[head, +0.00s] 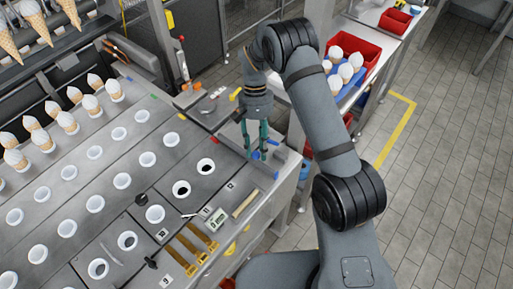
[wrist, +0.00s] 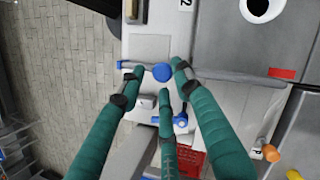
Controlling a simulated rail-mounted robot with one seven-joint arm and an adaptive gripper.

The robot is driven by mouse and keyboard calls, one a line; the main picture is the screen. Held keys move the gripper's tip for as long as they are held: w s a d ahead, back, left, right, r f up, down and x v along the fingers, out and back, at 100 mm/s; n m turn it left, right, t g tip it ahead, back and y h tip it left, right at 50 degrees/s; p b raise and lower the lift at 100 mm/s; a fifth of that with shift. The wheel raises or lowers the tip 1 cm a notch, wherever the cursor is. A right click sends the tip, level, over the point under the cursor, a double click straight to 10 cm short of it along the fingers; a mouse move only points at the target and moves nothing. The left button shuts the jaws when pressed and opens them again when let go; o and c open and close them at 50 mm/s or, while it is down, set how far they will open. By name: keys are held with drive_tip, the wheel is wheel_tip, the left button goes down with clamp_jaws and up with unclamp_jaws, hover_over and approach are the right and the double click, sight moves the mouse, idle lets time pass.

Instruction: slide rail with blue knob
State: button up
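A round blue knob (wrist: 162,72) shows in the wrist view on a thin grey rail (wrist: 225,75) that runs across the machine's light grey top. In the head view the knob (head: 256,156) is a small blue spot just under the fingertips. My gripper (wrist: 158,80) has three green fingers pointing at the knob, spread around it with gaps showing. In the head view my gripper (head: 257,143) points down over the machine's right edge. I cannot tell whether any finger touches the knob.
A second blue-handled fitting (wrist: 182,118) sits close by, partly behind a finger. Orange and yellow knobs (wrist: 271,153) are at the lower right. A red crate (head: 357,50) and a blue tray (head: 345,90) with white-topped cones stand behind my arm.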

drive_tip(key=shift+o, duration=0.5)
drive_tip(key=shift+s+a, duration=0.15)
drive_tip(key=shift+a, duration=0.05)
drive_tip(key=v, duration=1.2)
drive_tip(key=shift+f, duration=0.15)
drive_tip(key=x, duration=1.1)
drive_tip(key=shift+s+f, duration=0.2)
drive_tip(key=shift+f, duration=0.15)
drive_tip(key=shift+s+a, duration=0.1)
drive_tip(key=shift+r, duration=0.1)
